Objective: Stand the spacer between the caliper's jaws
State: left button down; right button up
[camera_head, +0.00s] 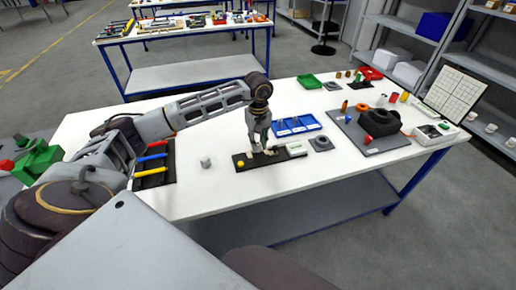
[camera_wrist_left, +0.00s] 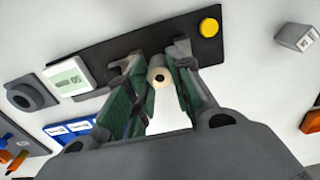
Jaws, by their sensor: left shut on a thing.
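The caliper (camera_head: 247,166) lies on the white table as a black base with a yellow knob and a pale display. In the left wrist view the caliper (camera_wrist_left: 95,52) shows two grey jaws beside my fingertips. My left gripper (camera_head: 262,150) points down over the caliper. In the left wrist view the left gripper (camera_wrist_left: 158,84) is shut on the spacer (camera_wrist_left: 160,75), a small cream cylinder with a dark hole in its end face. The spacer appears between the two jaws; I cannot tell whether it touches the base or the jaws. My right gripper is not in view.
A grey block (camera_head: 205,162) stands left of the caliper. A blue tray (camera_head: 310,122) lies behind it and a grey square part (camera_head: 321,143) to its right. A dark mat with screwdrivers (camera_head: 153,166) lies left. A grey plate with a black fixture (camera_head: 380,122) is right.

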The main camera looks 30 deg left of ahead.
aim_at(258, 143)
pick_arm(q)
jog(key=shift+f, duration=1.75)
jog(key=shift+f, duration=0.2)
jog(key=c, duration=1.3)
grip_release()
jog(key=shift+o, duration=0.2)
jog(key=shift+r, duration=0.15)
